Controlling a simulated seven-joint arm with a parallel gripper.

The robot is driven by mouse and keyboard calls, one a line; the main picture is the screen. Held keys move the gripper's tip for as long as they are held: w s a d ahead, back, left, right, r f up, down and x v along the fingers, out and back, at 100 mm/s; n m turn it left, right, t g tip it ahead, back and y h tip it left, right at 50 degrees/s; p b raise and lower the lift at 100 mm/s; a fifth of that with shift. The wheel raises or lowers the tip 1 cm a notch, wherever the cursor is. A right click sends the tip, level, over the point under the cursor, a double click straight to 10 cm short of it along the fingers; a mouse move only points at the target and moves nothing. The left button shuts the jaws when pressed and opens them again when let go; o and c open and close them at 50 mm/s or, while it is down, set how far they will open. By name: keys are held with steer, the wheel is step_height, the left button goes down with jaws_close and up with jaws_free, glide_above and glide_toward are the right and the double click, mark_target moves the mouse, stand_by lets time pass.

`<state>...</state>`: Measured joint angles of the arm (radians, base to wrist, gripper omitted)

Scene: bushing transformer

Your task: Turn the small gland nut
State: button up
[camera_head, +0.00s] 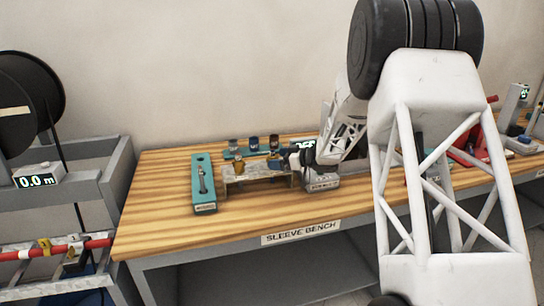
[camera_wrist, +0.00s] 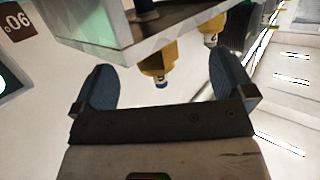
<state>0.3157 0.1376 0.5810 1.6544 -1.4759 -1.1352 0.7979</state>
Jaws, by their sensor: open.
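A brass-yellow gland fitting (camera_wrist: 157,60) with a dark, blue-rimmed end projects from a pale plate (camera_wrist: 105,30) in the wrist view. A second brass fitting (camera_wrist: 211,36) sits farther back to the right. I cannot tell which one carries the small gland nut. My gripper (camera_wrist: 162,72) is open, its two dark blue pads on either side of the nearer fitting, with visible gaps and no contact seen. In the head view a brass fitting (camera_head: 239,163) stands on the small bench stand (camera_head: 258,184); my gripper's fingers are hard to make out at its right end.
A teal tray (camera_head: 203,202) holding a metal tool lies left of the stand on the wooden bench (camera_head: 155,205). Several small cups (camera_head: 253,143) stand behind. The bench's left end is clear.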

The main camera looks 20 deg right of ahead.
steer(key=v, duration=0.3)
steer(key=shift+w+d+r, duration=0.1)
steer(key=shift+w+d, duration=0.05)
steer(key=shift+d, duration=0.15)
steer(key=shift+w, duration=0.1)
steer(key=shift+a, duration=0.1)
steer(key=shift+a+r+m+t+h, duration=0.4)
steer(key=shift+m+t+h, duration=0.1)
steer(key=shift+m+t, duration=0.15)
steer(key=shift+s+a+r+m+t+h, duration=0.1)
steer(key=shift+s+a+m+t+h, duration=0.1)
steer(key=shift+s+m+t+h, duration=0.35)
steer(key=shift+s+a+r+m+t+h, duration=0.1)
steer(key=shift+s+a+m+t+h, duration=0.1)
steer(key=shift+s+m+t+h, duration=0.4)
steer(key=shift+s+a+f+m+t+h, duration=0.15)
steer(key=shift+s+m+t+h, duration=0.1)
steer(key=shift+s+m+h, duration=0.6)
steer(key=shift+s+d+f+m+t+h, duration=0.1)
steer(key=shift+s+m+t+h, duration=0.15)
steer(key=shift+s+m+h, duration=0.6)
steer(key=shift+w+a+n, duration=0.1)
steer(key=shift+w+n, duration=0.2)
